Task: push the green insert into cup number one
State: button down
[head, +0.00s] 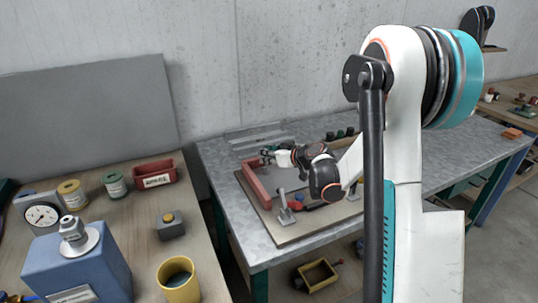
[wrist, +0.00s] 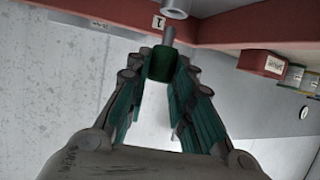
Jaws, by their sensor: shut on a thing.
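In the wrist view my gripper (wrist: 160,75) is shut on a dark green insert (wrist: 160,64), holding it between both fingertips. A grey pin (wrist: 168,35) rises from the insert toward a grey cylindrical cup (wrist: 175,8) on a red rail (wrist: 225,28). A small gap seems to show between pin and cup. A white tag marked 1 (wrist: 158,22) sits beside the cup. In the head view my gripper (head: 267,155) is at the far end of the red rail (head: 257,184), too small there to show the insert.
Several dark green and red pieces (head: 340,134) stand at the back of the metal table (head: 225,160). A grey lever clamp (head: 285,208) stands on the board (head: 300,230). A red bin (head: 155,175) and green spool (head: 115,184) are on the left bench.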

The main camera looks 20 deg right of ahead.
aim_at(269, 175)
jog(key=shift+f+b, duration=1.35)
jog(key=shift+f, duration=0.35)
jog(key=c, duration=1.3)
grip_release()
jog(key=v, duration=1.2)
